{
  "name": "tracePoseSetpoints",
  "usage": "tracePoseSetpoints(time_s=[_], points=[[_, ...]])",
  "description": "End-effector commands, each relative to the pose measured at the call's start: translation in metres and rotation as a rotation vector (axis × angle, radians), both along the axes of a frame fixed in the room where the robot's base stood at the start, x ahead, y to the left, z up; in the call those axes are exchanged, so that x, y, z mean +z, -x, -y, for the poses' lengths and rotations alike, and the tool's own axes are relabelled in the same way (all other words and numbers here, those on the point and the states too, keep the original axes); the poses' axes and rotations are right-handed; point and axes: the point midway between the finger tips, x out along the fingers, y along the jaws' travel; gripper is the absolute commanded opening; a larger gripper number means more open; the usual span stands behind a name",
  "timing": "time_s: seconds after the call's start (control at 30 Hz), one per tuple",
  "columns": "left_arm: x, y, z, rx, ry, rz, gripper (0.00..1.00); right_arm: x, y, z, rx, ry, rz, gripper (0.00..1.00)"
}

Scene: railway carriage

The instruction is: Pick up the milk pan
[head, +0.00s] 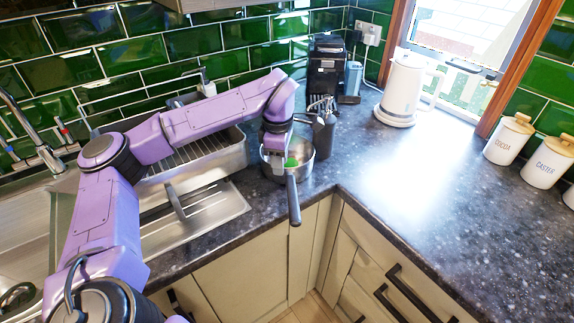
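The milk pan (304,168) is a small metal pan on the dark worktop, right of the sink's drainer. Its dark handle (293,202) points toward me and reaches past the worktop's front edge. My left arm comes in from the left, and my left gripper (280,157) points down at the pan, covering part of its far left side. The fingers are small and partly hidden, so I cannot tell whether they are open or touch the pan. A small green patch (291,162) shows at the pan's opening. My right gripper is out of view.
A dark utensil holder (324,137) stands close behind the pan, with a black coffee machine (326,66) beyond. A white kettle (400,90) and labelled jars (509,139) stand farther right. The sink's drainer (215,208) is at left. The right worktop is largely clear.

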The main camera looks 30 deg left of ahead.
Motion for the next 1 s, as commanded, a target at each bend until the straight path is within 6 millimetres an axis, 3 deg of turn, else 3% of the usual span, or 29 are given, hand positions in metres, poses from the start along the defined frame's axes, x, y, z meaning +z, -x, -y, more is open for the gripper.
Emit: tracePoseSetpoints(time_s=[0.27,0.53,0.57,0.63,0.67,1.0], points=[[-0.042,0.005,-0.005,0.003,0.000,-0.005,0.33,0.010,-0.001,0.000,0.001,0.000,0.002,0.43],[-0.048,0.005,-0.005,0.005,0.000,0.000,0.33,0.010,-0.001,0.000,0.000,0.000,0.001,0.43],[-0.048,0.005,-0.005,0.005,0.000,0.000,0.27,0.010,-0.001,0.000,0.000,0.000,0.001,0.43],[-0.048,0.005,-0.005,0.005,-0.001,0.000,0.04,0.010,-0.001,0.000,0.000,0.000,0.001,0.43],[-0.047,0.005,-0.005,0.005,-0.001,0.000,0.00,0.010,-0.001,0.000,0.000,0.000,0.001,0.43],[-0.047,0.005,-0.005,0.005,0.000,0.000,0.00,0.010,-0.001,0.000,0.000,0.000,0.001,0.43]])
